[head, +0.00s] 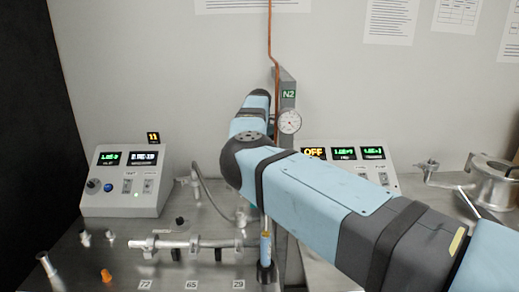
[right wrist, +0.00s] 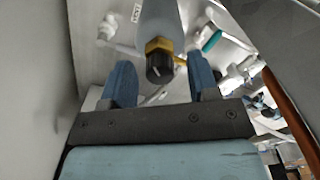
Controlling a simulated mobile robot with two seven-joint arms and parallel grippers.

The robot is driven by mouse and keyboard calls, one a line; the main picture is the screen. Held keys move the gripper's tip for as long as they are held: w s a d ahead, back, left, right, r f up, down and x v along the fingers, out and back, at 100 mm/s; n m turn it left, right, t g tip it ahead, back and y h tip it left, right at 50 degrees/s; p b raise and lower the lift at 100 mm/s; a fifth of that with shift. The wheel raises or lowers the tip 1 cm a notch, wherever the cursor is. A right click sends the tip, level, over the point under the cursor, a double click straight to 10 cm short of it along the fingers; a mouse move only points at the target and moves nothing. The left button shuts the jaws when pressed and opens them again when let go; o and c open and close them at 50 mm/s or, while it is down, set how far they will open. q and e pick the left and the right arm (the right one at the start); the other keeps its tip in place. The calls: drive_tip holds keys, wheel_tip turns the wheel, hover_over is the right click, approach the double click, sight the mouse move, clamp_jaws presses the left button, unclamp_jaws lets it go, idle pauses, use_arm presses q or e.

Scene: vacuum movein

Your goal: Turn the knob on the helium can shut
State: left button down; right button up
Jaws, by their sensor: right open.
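The helium can (right wrist: 158,18) shows in the right wrist view as a pale cylinder coming in from the top edge. It ends in a brass collar (right wrist: 158,45) with a black knob (right wrist: 160,68). My right gripper (right wrist: 162,80) is open. Its two blue fingers are on either side of the knob, with a visible gap on each side. In the head view my right arm crosses from the lower right to the middle and hides the gripper and the knob. A narrow light-blue piece (head: 265,249) shows below the arm; I cannot tell what it is. My left gripper is out of view.
A control box (head: 124,180) stands at the left, another (head: 378,165) behind my arm. A metal pipe (head: 190,244) with fittings runs along the bench. A copper line (head: 270,35) and a gauge (head: 289,121) are near my arm. An orange cap (head: 106,275) lies at the front left.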

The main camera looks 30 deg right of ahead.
drive_tip(key=c, duration=0.9)
drive_tip(key=shift+c, duration=0.2)
drive_tip(key=shift+n, duration=0.4)
drive_tip(key=n+p, duration=0.1)
drive_tip(key=n, duration=0.3)
drive_tip(key=shift+r+n, duration=0.1)
drive_tip(key=shift+n, duration=0.2)
drive_tip(key=n, duration=0.3)
drive_tip(key=shift+n, duration=0.4)
drive_tip(key=n+p, duration=0.1)
drive_tip(key=n, duration=0.7)
drive_tip(key=shift+w+n+p, duration=0.1)
drive_tip(key=shift+n+p, duration=0.2)
